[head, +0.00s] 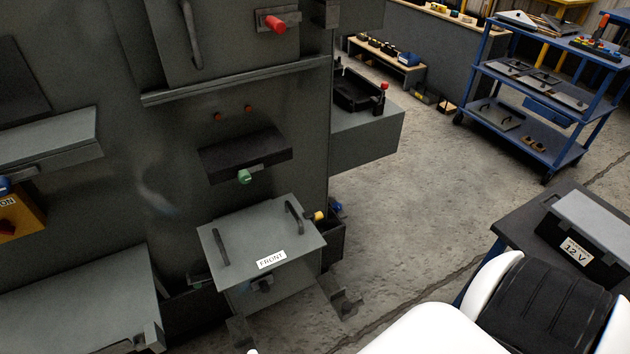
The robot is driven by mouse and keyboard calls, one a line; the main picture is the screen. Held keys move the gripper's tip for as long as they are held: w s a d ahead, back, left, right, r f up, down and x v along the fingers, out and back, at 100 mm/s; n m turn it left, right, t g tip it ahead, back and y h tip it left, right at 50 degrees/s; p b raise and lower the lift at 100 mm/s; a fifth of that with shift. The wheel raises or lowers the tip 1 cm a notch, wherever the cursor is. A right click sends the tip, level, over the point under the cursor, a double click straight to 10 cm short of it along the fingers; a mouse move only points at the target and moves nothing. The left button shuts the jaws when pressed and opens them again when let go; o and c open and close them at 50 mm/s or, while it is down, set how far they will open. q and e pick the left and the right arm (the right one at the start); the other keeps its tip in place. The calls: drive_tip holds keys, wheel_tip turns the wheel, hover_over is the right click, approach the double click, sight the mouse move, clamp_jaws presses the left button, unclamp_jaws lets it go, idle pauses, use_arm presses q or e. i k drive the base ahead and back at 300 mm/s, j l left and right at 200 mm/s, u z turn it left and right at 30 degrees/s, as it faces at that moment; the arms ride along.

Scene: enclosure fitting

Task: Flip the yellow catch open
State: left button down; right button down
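The yellow catch (319,215) is a small yellow knob at the right rear edge of a grey lid (245,241) with two dark handles and a label reading FRONT. The lid lies tilted on a box low against the dark cabinet. The catch is too small to tell whether it is open or closed. A green knob (244,177) sits under a dark ledge above the lid, and a red knob (276,24) is higher on the cabinet. Neither of my grippers shows; only white and black parts of my own body are at the bottom right.
Dark brackets (345,301) stick out low in front of the box. A dark bin (333,244) is right of the lid. A 12 V box (587,254) stands on a dark table at right. A blue cart (535,128) is farther back. Open concrete floor (420,200) lies between.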

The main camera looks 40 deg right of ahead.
sight(314, 217)
drive_tip(key=l, duration=0.8)
drive_tip(key=k+l+u, duration=0.1)
drive_tip(key=l, duration=0.65)
drive_tip(key=k+l, duration=0.15)
drive_tip(key=l, duration=0.65)
drive_tip(key=k, duration=0.55)
